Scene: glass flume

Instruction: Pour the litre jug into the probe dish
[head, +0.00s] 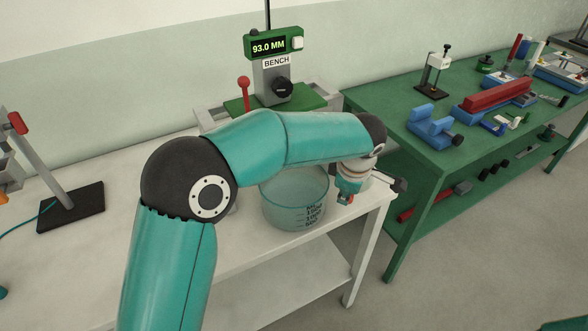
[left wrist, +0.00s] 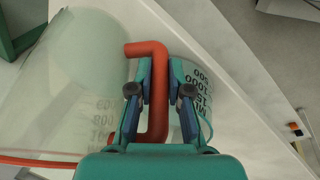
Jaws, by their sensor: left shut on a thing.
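The litre jug (left wrist: 70,90) is a large clear vessel with faint volume marks and a red edge, at left in the left wrist view. Its red handle (left wrist: 158,115) is between the fingers of my left gripper (left wrist: 159,75), which is shut on it. In the head view my left gripger (head: 347,196) is just right of the clear probe dish (head: 285,205). The dish has dark ML marks and stands on the white bench; it also shows right of the handle in the left wrist view (left wrist: 192,95). The jug is mostly hidden in the head view, and its tilt and contents I cannot tell.
A bench gauge reading 93.0 MM (head: 274,43) stands behind my arm. A stand with a black base (head: 70,207) is at left. A green table (head: 400,140) with vices and tools is at right.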

